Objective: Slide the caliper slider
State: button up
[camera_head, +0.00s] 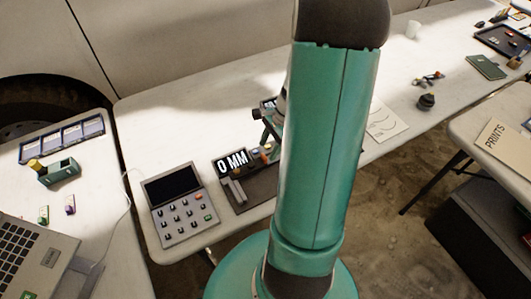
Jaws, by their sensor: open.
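The caliper (236,190) lies on the white table left of my teal arm, with grey bars on a dark base. Its black display (232,163) reads "0 MM". I cannot make out which bar is the slider. A dark and teal mechanism just beyond the caliper, partly behind my arm, appears to be my gripper (268,146). Its fingers are small and largely hidden, and it appears open. I cannot tell whether it touches the caliper.
A grey keypad panel (178,206) stands left of the caliper. A laptop (30,262) and a green device (59,172) are on the left table. A dark round object (426,102) and paper (386,123) lie right of my arm. A "PRINTS" folder (498,146) lies on the right table.

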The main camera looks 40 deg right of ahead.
aim_at(265, 156)
jog(key=shift+x, duration=1.85)
jog(key=shift+a, duration=0.1)
jog(key=shift+c, duration=0.2)
grip_shut()
jog(key=d, duration=0.2)
jog(key=s+d, duration=0.1)
jog(key=d, duration=0.1)
jog(key=s+d, duration=0.1)
jog(key=d, duration=0.1)
jog(key=shift+d, duration=0.4)
jog(key=shift+o, duration=0.2)
grip_release()
